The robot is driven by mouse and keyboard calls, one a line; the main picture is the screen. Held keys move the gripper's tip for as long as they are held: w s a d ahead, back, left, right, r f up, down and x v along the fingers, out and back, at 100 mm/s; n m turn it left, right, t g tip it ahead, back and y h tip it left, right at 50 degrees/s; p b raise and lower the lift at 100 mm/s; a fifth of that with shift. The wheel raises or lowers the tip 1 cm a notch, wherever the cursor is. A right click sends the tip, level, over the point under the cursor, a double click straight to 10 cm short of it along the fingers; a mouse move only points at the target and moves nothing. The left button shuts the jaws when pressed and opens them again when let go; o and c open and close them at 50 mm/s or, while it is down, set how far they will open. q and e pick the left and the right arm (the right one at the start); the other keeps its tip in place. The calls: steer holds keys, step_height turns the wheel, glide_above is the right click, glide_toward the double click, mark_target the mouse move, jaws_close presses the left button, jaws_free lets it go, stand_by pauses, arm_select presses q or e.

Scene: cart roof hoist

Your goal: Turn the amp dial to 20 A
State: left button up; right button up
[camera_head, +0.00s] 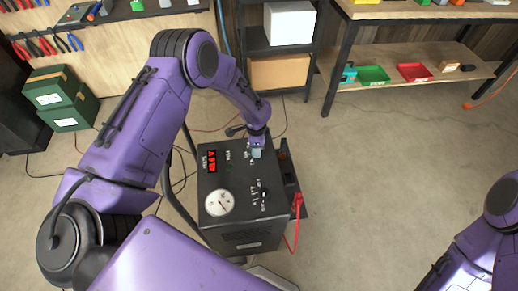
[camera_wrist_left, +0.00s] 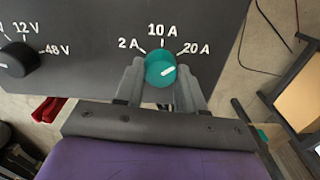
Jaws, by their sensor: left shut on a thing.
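The teal amp dial (camera_wrist_left: 160,68) is on the dark panel of the charger box (camera_head: 212,178), below the labels 2 A, 10 A and 20 A in the left wrist view. Its white mark points right and slightly up, roughly toward the 20 A label (camera_wrist_left: 197,48), perhaps a little below its tick. My left gripper (camera_wrist_left: 161,80) is shut on the dial, one finger on each side. In the head view, my left gripper (camera_head: 257,150) is at the top right of the panel and hides the dial. My right gripper is out of view.
A black volt dial (camera_wrist_left: 17,60) sits beside the amp dial on the panel. A red clamp (camera_head: 297,200) hangs at the box's right side. Floor to the right is clear.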

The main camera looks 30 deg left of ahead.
arm_select(q)
steer(key=shift+w+a+m, duration=0.1)
steer(key=shift+a+m, duration=0.05)
steer(key=shift+m, duration=0.35)
steer(key=o, duration=1)
steer(key=shift+o, duration=0.2)
step_height(320, 180, up, 11)
steer(key=b, duration=0.1)
steer(key=shift+f+b, duration=0.2)
steer(key=shift+b, duration=0.1)
steer(key=shift+r, duration=0.1)
